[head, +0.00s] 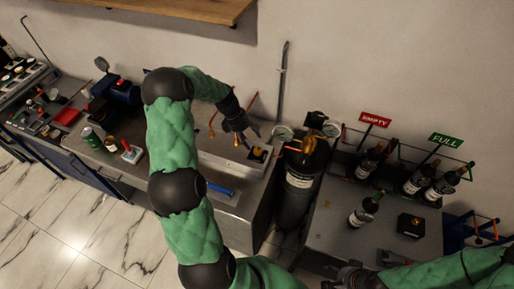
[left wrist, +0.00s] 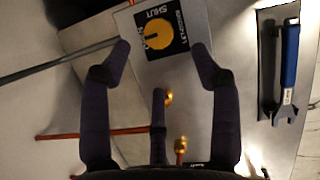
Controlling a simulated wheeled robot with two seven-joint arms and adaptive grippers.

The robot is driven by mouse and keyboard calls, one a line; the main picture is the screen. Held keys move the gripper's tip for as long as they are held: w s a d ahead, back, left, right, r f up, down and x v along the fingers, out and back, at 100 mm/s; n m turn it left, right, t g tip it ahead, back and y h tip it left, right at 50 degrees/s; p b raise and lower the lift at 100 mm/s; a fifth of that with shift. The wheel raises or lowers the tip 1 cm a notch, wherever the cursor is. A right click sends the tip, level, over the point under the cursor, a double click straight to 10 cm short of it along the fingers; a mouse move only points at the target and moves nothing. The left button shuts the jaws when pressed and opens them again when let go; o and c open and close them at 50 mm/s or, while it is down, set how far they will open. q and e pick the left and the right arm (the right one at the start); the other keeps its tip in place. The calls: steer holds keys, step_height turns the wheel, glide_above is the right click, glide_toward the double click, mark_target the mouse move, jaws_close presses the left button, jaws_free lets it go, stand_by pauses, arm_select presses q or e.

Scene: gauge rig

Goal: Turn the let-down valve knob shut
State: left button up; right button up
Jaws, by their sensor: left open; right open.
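The let-down valve knob (left wrist: 157,34) is a round yellow knob on a black label plate (left wrist: 178,18). The plate has white lettering, with "SHUT" readable beside the knob. In the head view the knob (head: 257,152) sits at the right end of a grey panel on the left bench. My right gripper (head: 350,279) is at the bottom edge, partly cut off.
Copper pipes with brass fittings (left wrist: 181,146) stand between and below my left fingers. A blue-handled tool (left wrist: 288,55) lies to the right. A black cylinder (head: 299,186) with gauges stands right of the panel. Bottles (head: 366,211) and EMPTY and FULL signs are on the right bench.

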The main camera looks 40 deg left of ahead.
mark_target(257, 150)
arm_select(q)
steer(key=x, duration=0.7)
steer(key=shift+w+d+f, duration=0.1)
steer(key=shift+w+f, duration=0.05)
steer(key=shift+f, duration=0.05)
steer(key=c, duration=1.1)
